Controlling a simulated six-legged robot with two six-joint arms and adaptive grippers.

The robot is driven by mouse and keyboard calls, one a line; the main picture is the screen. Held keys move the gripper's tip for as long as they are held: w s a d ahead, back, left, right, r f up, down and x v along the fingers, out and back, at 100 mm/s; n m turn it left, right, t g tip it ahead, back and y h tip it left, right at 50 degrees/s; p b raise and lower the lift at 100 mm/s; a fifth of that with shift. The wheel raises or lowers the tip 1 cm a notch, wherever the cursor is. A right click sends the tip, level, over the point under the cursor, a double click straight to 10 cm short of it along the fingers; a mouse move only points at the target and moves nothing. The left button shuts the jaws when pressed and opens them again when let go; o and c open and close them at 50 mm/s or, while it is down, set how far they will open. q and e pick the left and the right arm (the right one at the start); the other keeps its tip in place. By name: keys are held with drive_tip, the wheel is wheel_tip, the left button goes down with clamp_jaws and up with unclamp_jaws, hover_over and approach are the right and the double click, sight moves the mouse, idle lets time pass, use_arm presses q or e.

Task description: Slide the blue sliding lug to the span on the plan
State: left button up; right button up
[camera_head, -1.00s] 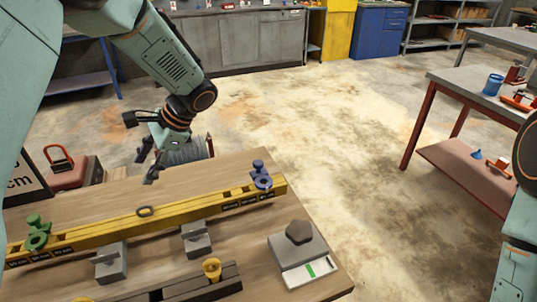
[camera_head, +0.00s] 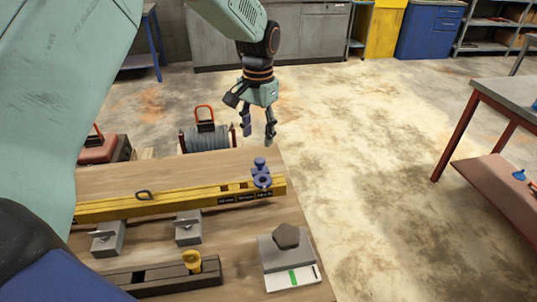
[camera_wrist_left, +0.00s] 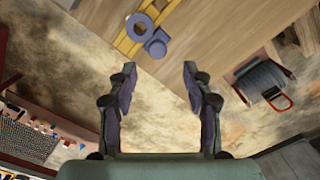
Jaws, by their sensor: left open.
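The blue sliding lug (camera_head: 261,174) sits at the right end of the yellow beam (camera_head: 160,203) on the wooden bench. It also shows in the left wrist view (camera_wrist_left: 153,42), near the top, ahead of the fingertips. My left gripper (camera_head: 258,138) is open and empty, pointing down above and behind the lug, apart from it. Its two fingers (camera_wrist_left: 158,72) are spread in the left wrist view, with nothing between them. Dark labels lie along the beam's front face left of the lug; their text is too small to read. My right gripper is not seen.
Grey blocks (camera_head: 188,229) stand in front of the beam. A dark rail with a yellow piece (camera_head: 191,261) lies nearer. A grey scale (camera_head: 288,262) with a dark lump is at front right. A cable reel (camera_head: 205,138) stands behind the bench.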

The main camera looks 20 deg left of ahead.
sight(259, 159)
use_arm(q)
drive_tip(key=shift+w+d+f, duration=0.15)
drive_tip(key=shift+f, duration=0.2)
wheel_tip(259, 159, down, 6)
drive_tip(key=shift+f, duration=0.6)
drive_tip(key=shift+s+r, duration=0.15)
drive_tip(key=shift+s, duration=0.1)
drive_tip(key=shift+w, duration=0.2)
drive_tip(key=c, duration=0.6)
clamp_jaws()
